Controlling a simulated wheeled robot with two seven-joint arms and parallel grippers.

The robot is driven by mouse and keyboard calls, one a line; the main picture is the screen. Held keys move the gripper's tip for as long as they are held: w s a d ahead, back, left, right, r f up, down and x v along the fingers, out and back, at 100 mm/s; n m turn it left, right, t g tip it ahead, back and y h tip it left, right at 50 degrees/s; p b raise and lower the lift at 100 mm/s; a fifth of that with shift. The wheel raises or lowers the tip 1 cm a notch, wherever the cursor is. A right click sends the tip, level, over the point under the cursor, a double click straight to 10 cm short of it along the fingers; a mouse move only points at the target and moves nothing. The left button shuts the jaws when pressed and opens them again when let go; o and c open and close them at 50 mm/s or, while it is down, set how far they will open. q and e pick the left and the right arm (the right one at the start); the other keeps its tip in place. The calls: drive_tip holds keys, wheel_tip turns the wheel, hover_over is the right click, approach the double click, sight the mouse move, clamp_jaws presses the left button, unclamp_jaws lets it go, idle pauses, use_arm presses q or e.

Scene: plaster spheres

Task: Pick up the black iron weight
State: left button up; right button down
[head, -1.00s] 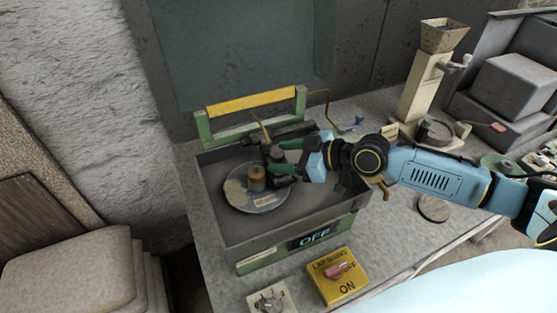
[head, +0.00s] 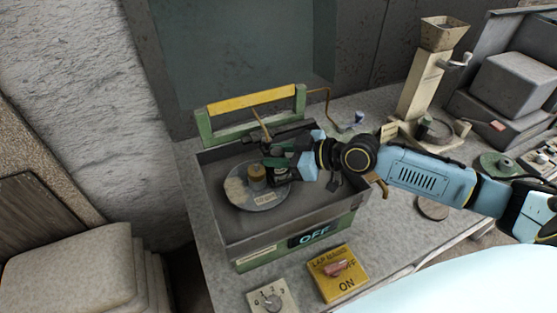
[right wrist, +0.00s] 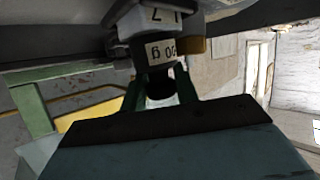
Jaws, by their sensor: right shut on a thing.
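The black iron weight (right wrist: 160,85) is between the green fingers of my right gripper (right wrist: 158,92) in the right wrist view. Its top is dark and round, and a pale label with "g" shows beside it. My left gripper is not in view.
A yellow switch box (head: 338,274) and a dial plate (head: 270,300) sit in front. A hopper stand (head: 425,85) stands at the back right.

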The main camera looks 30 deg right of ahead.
sight(278, 152)
drive_tip(key=shift+r, duration=0.1)
wheel_tip(278, 152, up, 10)
drive_tip(key=shift+f, duration=0.15)
